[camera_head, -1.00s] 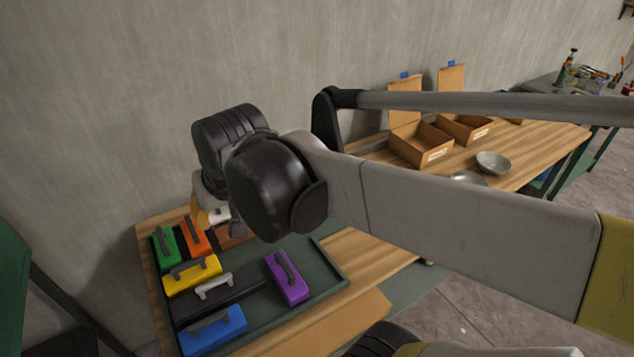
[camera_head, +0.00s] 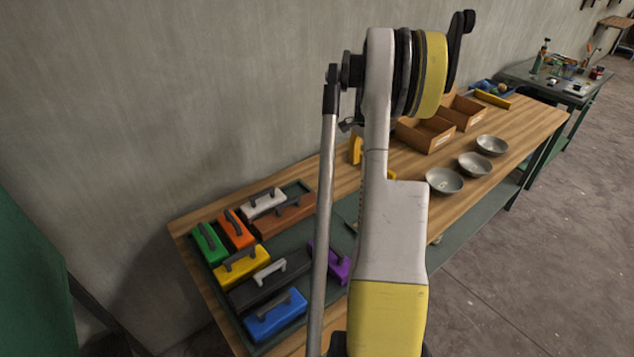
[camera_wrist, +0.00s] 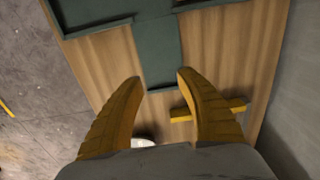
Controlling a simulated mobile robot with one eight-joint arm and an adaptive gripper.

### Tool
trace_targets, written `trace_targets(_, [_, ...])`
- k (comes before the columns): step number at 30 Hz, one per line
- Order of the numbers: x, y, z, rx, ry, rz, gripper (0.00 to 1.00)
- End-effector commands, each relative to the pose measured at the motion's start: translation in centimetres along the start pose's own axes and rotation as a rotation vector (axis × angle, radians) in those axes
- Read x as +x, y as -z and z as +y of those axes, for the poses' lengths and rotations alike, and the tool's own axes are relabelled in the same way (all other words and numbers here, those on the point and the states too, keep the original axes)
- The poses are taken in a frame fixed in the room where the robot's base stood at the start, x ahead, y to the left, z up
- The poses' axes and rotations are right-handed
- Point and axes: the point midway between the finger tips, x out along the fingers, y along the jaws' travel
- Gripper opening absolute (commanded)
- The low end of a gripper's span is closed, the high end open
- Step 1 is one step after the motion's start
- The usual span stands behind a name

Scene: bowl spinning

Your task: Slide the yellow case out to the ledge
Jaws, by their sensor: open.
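The yellow case (camera_head: 241,265) sits in the dark green tray (camera_head: 252,349) on the wooden bench, below the green and orange cases and beside the black one. Its dark handle is on top. My gripper (camera_wrist: 160,79) is open and empty, its two yellow fingers spread above the bench. In the head view my arm hides most of it. Between the fingertips in the wrist view lies a narrow green strip, seemingly the ledge (camera_wrist: 160,55), running out from the tray. The yellow case is not visible in the wrist view.
Around it are green (camera_head: 209,243), orange (camera_head: 236,229), white (camera_head: 262,203), brown (camera_head: 285,216), black (camera_head: 257,286), blue (camera_head: 275,315) and purple (camera_head: 338,268) cases, the purple partly hidden. Bowls (camera_head: 474,163) and boxes (camera_head: 426,132) stand farther right. A yellow bar (camera_wrist: 232,105) lies behind one finger.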

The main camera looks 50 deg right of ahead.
Motion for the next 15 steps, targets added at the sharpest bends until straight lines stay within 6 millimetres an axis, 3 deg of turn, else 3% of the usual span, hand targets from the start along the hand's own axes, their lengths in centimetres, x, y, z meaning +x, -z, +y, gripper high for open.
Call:
trace_targets(8, [0.0, -0.9, 0.0, -0.002, 0.0, 0.0, 0.43])
trace_targets(15, [0.0, -4.9, -0.1, -0.005, 0.0, 0.0, 0.43])
